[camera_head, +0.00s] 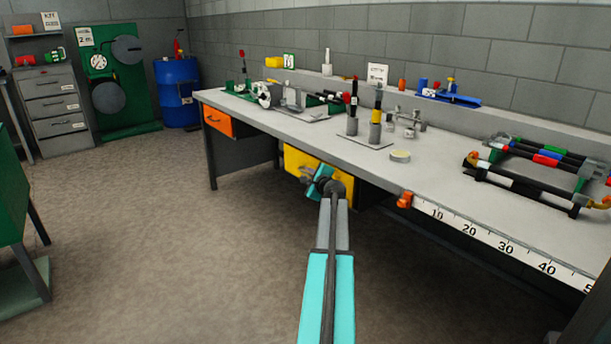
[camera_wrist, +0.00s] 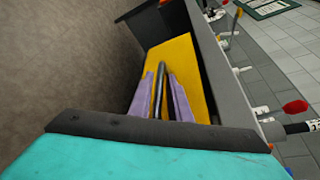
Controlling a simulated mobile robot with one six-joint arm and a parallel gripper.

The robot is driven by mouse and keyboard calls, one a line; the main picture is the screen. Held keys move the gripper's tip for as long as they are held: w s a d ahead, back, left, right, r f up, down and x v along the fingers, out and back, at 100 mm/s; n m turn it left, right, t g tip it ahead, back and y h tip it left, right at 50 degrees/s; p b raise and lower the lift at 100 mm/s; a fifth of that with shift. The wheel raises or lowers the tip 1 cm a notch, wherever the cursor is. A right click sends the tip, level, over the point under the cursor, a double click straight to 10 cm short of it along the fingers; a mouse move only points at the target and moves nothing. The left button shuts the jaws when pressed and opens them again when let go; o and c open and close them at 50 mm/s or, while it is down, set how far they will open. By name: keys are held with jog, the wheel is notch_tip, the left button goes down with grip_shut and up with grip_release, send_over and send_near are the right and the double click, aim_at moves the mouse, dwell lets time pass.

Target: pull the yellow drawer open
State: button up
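The yellow drawer (camera_head: 297,159) sits under the workbench, and its front fills the middle of the wrist view (camera_wrist: 184,58). I cannot tell whether it stands a little open. My gripper (camera_head: 322,185) is at the drawer front in the head view, covering part of it. In the wrist view my gripper's two pale purple fingers (camera_wrist: 165,92) lie on either side of the dark handle bar (camera_wrist: 160,88). Yellow shows between the bar and the right finger, so the fingers look open around the handle. The left finger is close to the bar; contact is unclear.
The long grey workbench (camera_head: 300,128) extends above the drawer, with tools and stands on top. An orange drawer (camera_head: 217,121) is farther left under it. A ruler strip (camera_head: 505,246) runs along the front edge at right. The floor (camera_head: 170,250) before the drawer is clear apart from my arm.

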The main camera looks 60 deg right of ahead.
jog(key=shift+x, duration=1.15)
grip_shut()
